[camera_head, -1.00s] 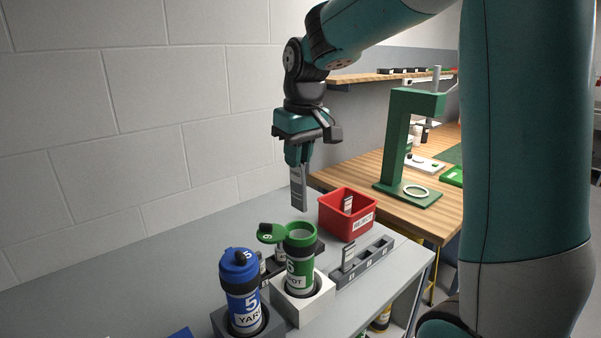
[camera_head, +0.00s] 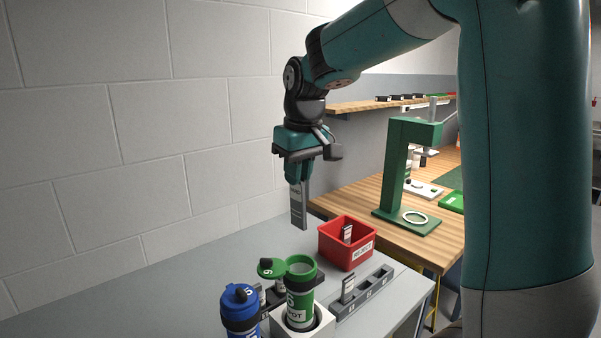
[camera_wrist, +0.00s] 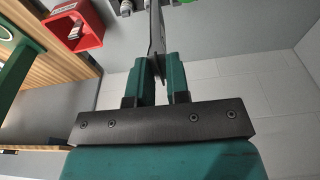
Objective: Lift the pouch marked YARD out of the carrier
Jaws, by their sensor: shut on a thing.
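My gripper (camera_head: 300,180) is shut on a flat grey pouch (camera_head: 298,208) with a pale label too small to read. The pouch hangs upright in the air, clear of the green carrier (camera_head: 299,306) in the head view. In the wrist view my fingers (camera_wrist: 160,72) pinch the pouch (camera_wrist: 155,28), seen nearly edge-on. The green carrier has its round lid (camera_head: 271,268) swung open to the left. The blue carrier (camera_head: 240,308) stands left of it with its lid shut; its lower part is cut off by the picture's edge.
A red bin (camera_head: 333,246) with a pale tag-like piece inside stands behind the carriers. A grey slotted rack (camera_head: 375,290) holds another piece. A green stand (camera_head: 397,170) is on the wooden table. The wall is close at left; grey bench is free beside it.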

